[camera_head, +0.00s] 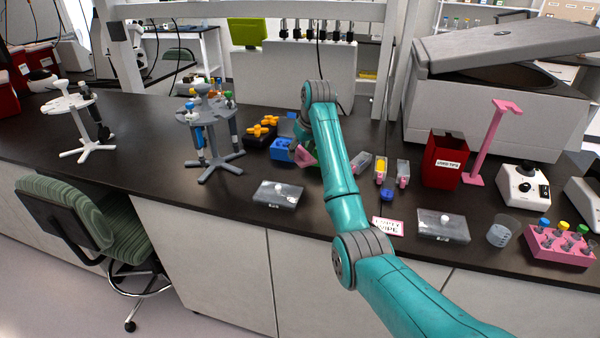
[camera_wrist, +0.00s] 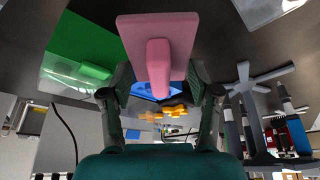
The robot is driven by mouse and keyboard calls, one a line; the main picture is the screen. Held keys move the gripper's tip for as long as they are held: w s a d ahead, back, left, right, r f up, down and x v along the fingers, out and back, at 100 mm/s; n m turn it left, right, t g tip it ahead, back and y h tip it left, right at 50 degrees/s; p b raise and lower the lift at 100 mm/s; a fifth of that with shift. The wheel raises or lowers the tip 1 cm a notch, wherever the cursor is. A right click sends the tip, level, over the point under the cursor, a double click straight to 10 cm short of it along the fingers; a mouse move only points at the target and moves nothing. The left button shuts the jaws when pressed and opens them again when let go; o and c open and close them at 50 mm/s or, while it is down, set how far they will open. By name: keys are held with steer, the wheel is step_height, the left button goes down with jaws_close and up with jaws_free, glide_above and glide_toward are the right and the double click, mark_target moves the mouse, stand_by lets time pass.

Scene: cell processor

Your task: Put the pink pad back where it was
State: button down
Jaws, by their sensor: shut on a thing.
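The pink pad, a flat block with a rounded grip, is held in my gripper. In the wrist view the pad (camera_wrist: 157,38) is in the upper middle, with its grip pointing down between the fingers. My gripper (camera_wrist: 158,82) is shut on it, one finger on each side. In the head view a part of the pink pad (camera_head: 304,153) shows left of my arm, close to the blue rack (camera_head: 282,151). There my gripper is mostly hidden behind my arm. Whether the pad touches the bench cannot be told.
Orange-topped items (camera_head: 262,127) stand beside the blue rack. Left is a grey pipette stand (camera_head: 220,165); in front lies a clear-lidded box (camera_head: 278,194). Right are small tip boxes (camera_head: 381,170), a red bin (camera_head: 445,160) and a pink stand (camera_head: 487,145). The left bench has clear room.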

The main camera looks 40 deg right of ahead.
mark_target(307, 153)
step_height(307, 153, down, 8)
steer(key=shift+r, duration=0.25)
steer(key=shift+f, duration=0.1)
steer(key=shift+c, duration=1.3)
jaws_free()
steer(key=v, duration=1.2)
